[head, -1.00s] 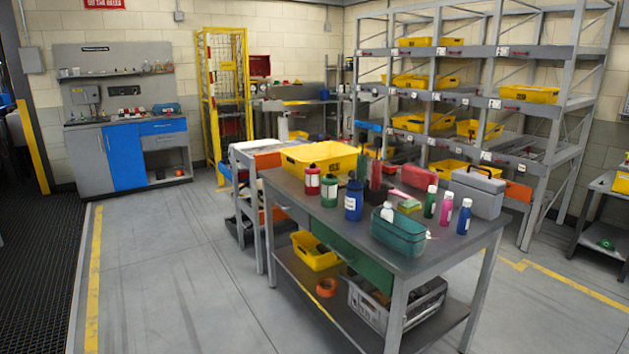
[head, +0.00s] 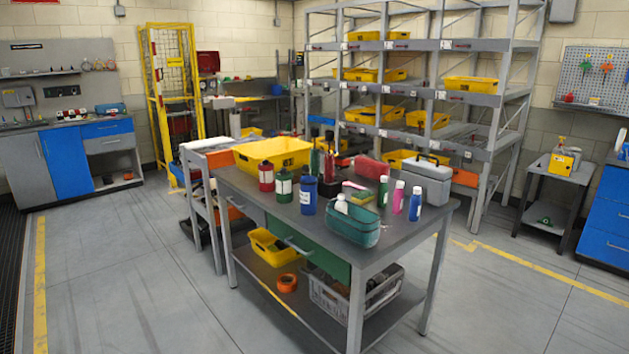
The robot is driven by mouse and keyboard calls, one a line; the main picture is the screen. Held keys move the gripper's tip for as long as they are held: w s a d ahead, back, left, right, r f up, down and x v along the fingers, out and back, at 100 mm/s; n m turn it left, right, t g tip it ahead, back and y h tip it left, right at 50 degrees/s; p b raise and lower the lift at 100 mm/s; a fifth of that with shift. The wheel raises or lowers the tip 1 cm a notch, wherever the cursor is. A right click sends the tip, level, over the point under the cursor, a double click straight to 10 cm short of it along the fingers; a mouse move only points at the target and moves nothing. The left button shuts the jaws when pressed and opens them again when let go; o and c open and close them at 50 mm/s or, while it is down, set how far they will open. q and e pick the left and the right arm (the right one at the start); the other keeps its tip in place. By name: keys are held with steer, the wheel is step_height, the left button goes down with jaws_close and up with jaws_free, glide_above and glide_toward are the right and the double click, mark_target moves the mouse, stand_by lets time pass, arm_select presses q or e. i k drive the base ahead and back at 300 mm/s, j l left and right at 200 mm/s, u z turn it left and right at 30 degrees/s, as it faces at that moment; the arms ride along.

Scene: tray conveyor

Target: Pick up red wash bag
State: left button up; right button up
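The red wash bag (head: 373,171) lies on the far side of the grey workbench (head: 268,209), left of a grey toolbox. Bottles and a pink-and-yellow item stand in front of it, and its lower edge is partly hidden. Neither of my grippers shows in the head view.
The grey toolbox (head: 426,187) is at the right. Open floor (head: 150,270) lies in front and left.

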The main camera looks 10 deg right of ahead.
mark_target(371, 168)
steer(key=i+l, duration=0.15)
steer(key=l, duration=0.15)
steer(key=i+l+u, duration=0.1)
steer(key=l, duration=0.2)
steer(key=i+l, duration=0.2)
steer(key=i+l+u, duration=0.1)
steer(key=l, duration=0.3)
steer(key=i+l+u, duration=0.35)
steer(key=l, duration=0.75)
steer(key=i+l+u, duration=0.1)
steer(key=l+u, duration=0.25)
steer(key=l, duration=0.8)
steer(key=l+u, duration=0.35)
steer(key=l, duration=0.8)
